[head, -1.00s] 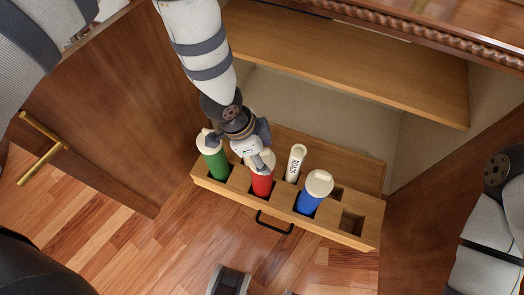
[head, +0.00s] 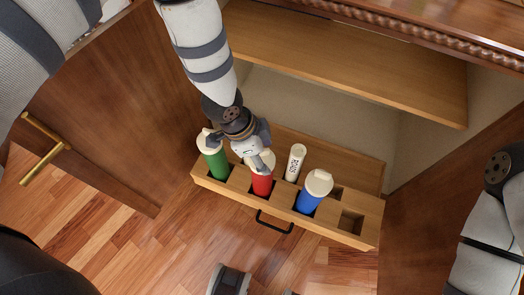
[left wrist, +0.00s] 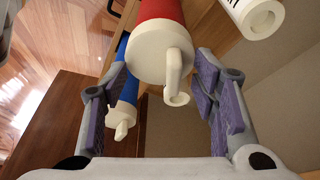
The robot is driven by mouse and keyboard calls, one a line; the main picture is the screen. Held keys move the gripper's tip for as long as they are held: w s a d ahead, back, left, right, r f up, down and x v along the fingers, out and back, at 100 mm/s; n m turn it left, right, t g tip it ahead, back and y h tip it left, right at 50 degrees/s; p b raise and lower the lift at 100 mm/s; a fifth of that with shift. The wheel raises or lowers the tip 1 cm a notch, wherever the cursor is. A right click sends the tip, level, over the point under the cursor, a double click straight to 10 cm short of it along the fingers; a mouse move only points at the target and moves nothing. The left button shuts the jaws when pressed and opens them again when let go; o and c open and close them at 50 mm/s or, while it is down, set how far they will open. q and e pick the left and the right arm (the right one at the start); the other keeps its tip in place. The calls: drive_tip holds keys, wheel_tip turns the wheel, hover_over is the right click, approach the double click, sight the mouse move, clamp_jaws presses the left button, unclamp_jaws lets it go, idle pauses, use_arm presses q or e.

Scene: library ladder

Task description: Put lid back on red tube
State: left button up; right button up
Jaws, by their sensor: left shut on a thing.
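The red tube (head: 262,185) stands upright in a slot of the wooden drawer rack. Its cream lid (head: 265,160) is at the top of the tube, in line with it. In the left wrist view the lid (left wrist: 157,55) with its hooked loop meets the end of the red tube (left wrist: 160,10), and no gap shows. My left gripper (head: 257,153) is over the tube from above, shut on the lid. Its purple-padded fingers flank the lid in the left wrist view.
The rack (head: 335,232) also holds a green tube (head: 217,165) close on the left, a white tube (head: 295,163) behind, and a blue tube (head: 307,204) to the right. Right-hand slots are empty. A shelf (head: 350,75) overhangs behind; cabinet doors stand at both sides.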

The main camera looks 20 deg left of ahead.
drive_tip(key=shift+w+r, duration=0.1)
drive_tip(key=shift+r, duration=0.05)
idle(0.5)
use_arm(q)
drive_tip(key=o, duration=1.4)
drive_tip(key=shift+r+p, duration=2.4)
drive_tip(key=shift+r, duration=1.15)
drive_tip(key=shift+f, duration=0.1)
use_arm(e)
drive_tip(key=shift+t, duration=0.6)
drive_tip(key=v, duration=0.2)
drive_tip(key=w+v, duration=0.1)
drive_tip(key=v, duration=0.2)
use_arm(q)
drive_tip(key=shift+c, duration=0.7)
clamp_jaws()
